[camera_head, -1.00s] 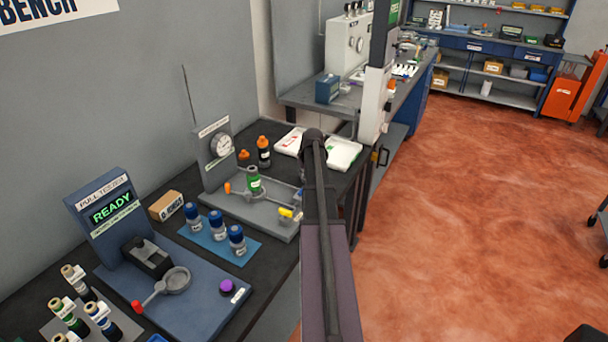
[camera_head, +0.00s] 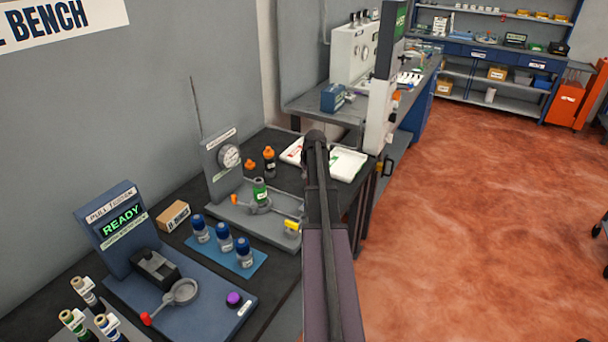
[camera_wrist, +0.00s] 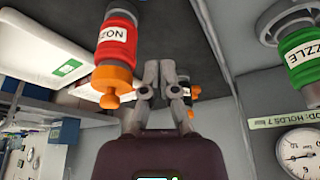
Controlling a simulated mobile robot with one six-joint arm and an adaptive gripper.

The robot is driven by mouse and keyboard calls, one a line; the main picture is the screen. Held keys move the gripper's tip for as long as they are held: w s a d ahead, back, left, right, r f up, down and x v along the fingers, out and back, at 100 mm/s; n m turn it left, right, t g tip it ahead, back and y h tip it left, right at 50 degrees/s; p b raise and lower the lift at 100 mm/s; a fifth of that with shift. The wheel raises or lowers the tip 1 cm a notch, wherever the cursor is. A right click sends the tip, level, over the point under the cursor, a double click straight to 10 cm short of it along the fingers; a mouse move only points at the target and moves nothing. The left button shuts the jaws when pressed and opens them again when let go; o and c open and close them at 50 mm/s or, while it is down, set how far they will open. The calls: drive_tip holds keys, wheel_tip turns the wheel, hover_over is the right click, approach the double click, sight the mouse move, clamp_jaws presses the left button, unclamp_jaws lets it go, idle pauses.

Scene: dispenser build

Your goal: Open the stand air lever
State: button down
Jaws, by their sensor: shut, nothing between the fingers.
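The grey test stand (camera_head: 222,203) with a round gauge (camera_head: 229,156) stands on the dark bench, left of my arm in the head view. A yellow handle (camera_head: 292,226) sits at its front right edge, and an orange-tipped lever (camera_head: 235,200) is at its left. I cannot tell from any label which is the air lever. A green nozzle bottle (camera_head: 260,190) stands upright in the stand's ring; it also shows in the wrist view (camera_wrist: 300,55). My gripper (camera_wrist: 163,70) is shut and empty, beside a red, orange-capped bottle (camera_wrist: 115,45). The head view does not show its fingertips.
A blue pull tester (camera_head: 180,295) reading READY is at the front left. Several blue-capped bottles stand on a blue mat (camera_head: 254,268). An orange-capped dark bottle (camera_head: 269,165) stands behind the stand. White trays (camera_head: 347,164) lie by my arm. The floor at right is clear.

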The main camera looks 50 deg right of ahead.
drive_tip(key=p+v, duration=0.5)
drive_tip(key=v, duration=0.1)
drive_tip(key=shift+r+p, duration=0.35)
drive_tip(key=shift+s+a, duration=0.15)
idle(0.5)
drive_tip(key=w+a+n+g+y, duration=0.1)
drive_tip(key=w+a+n, duration=0.15)
drive_tip(key=a, duration=2.65)
drive_tip(key=s+a+g, duration=0.1)
drive_tip(key=s+a, duration=0.2)
drive_tip(key=a, duration=0.6)
drive_tip(key=s+a+f, duration=0.1)
drive_tip(key=s+a, duration=0.3)
drive_tip(key=a, duration=0.4)
drive_tip(key=s+a+g, duration=0.1)
drive_tip(key=s+a, duration=0.2)
drive_tip(key=a, duration=0.6)
drive_tip(key=shift+s+a+f+n+g+b, duration=0.3)
drive_tip(key=shift+s+a+n, duration=0.05)
drive_tip(key=shift+s, duration=0.05)
drive_tip(key=shift+a, duration=0.1)
